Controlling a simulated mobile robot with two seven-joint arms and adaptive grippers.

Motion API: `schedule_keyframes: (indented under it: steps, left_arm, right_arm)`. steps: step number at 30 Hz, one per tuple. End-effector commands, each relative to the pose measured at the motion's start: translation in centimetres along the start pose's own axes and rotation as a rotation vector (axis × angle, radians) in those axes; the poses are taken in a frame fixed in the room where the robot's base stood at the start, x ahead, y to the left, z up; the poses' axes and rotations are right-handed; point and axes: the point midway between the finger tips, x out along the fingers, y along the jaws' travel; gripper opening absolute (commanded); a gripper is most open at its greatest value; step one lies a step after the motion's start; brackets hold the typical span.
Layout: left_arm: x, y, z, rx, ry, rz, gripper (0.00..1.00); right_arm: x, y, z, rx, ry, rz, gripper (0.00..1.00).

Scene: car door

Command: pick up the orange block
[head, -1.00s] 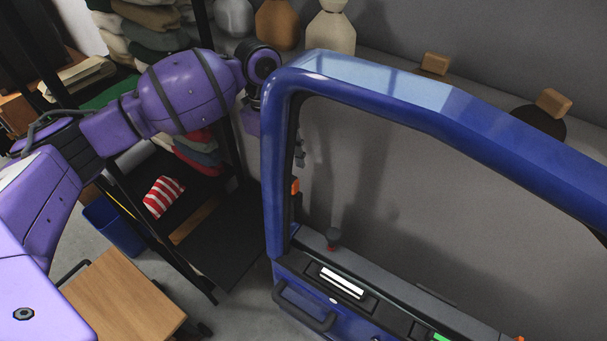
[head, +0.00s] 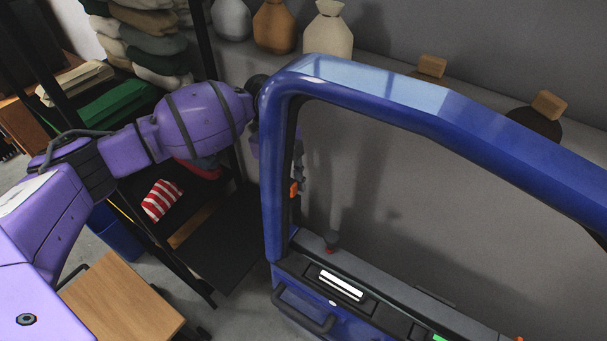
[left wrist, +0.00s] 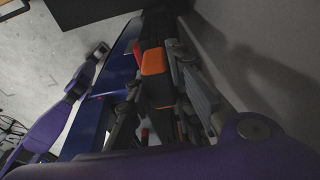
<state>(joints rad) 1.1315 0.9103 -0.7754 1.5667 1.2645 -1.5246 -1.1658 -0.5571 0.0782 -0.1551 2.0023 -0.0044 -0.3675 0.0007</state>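A small orange block (head: 294,189) sits at the inner edge of the blue car door's (head: 273,165) upright window frame. In the left wrist view the orange block (left wrist: 154,62) shows between the tips of my left gripper (left wrist: 155,50), which is spread open. In the head view my left gripper (head: 298,158) is mostly hidden behind the door frame, and the part that shows is just above the block. I cannot tell whether a finger touches the block. My right gripper is not in view.
A grey wall (head: 390,170) is close behind. A shelf with a striped red and white cloth (head: 162,200) and a wooden board (head: 122,300) are at the left.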

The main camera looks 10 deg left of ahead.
Motion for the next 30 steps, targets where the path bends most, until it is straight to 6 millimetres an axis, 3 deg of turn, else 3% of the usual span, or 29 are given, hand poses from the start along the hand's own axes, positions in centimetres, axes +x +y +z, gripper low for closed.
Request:
schedule_keyframes:
  steps: [11,25,28,30]
  left_arm:
    - [-0.3,0.0,0.0,-0.001,0.000,0.000,0.00]
    - [-8.3,-0.1,-1.2,0.000,0.000,-0.002,0.00]
    - [-8.8,0.4,-1.2,-0.003,0.000,0.002,0.00]
    - [-8.0,1.4,-0.8,-0.013,0.000,0.006,0.00]
  right_arm:
    - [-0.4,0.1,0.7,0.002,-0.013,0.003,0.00]
    - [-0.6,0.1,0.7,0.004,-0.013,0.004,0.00]
    - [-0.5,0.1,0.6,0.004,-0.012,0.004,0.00]
    - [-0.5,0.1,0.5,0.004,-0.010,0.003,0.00]
